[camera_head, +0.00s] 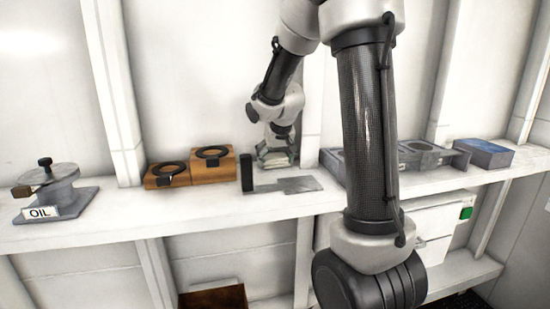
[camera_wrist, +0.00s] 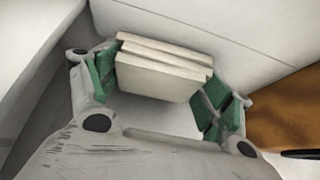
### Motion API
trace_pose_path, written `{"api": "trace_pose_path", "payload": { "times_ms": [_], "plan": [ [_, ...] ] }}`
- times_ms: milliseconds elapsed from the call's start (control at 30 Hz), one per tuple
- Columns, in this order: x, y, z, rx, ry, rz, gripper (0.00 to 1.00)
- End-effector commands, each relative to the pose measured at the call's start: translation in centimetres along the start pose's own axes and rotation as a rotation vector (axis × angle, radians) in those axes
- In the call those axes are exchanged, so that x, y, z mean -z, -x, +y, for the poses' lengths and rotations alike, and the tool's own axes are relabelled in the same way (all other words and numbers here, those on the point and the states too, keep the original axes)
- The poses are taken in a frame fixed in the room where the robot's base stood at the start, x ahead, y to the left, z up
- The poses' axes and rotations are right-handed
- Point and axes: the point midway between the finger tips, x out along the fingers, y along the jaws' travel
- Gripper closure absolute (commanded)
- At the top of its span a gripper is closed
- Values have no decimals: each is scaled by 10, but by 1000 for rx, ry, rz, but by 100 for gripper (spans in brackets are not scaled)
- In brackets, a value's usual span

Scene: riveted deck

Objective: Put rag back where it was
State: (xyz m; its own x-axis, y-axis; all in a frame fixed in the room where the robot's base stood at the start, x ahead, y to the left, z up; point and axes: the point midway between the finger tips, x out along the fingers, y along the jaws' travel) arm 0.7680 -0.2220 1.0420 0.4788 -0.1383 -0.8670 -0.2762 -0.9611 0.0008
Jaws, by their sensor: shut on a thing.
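The rag (camera_wrist: 162,72) is a folded, off-white stack of cloth layers in the wrist view. My gripper (camera_wrist: 160,85) has its green pads at the left and right sides of the rag and is shut on it. In the head view the rag (camera_head: 275,160) shows as a pale bundle under my gripper (camera_head: 274,150), over the back part of the white shelf near the wall. Whether the rag touches the shelf is hard to tell.
Two wooden blocks with black rings (camera_head: 213,164) stand left of the rag. A dark upright block (camera_head: 247,173) and a flat grey plate (camera_head: 300,184) are in front.

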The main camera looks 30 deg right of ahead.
Motion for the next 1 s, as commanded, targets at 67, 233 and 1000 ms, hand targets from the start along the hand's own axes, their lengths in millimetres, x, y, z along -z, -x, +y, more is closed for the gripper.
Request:
{"api": "trace_pose_path", "payload": {
  "times_ms": [67,233,1000],
  "plan": [
    [0,0,0,0,0,0,43],
    [-2,-3,0,0,0,0,17],
    [2,66,0,2,1,7,11]
  ]
}}
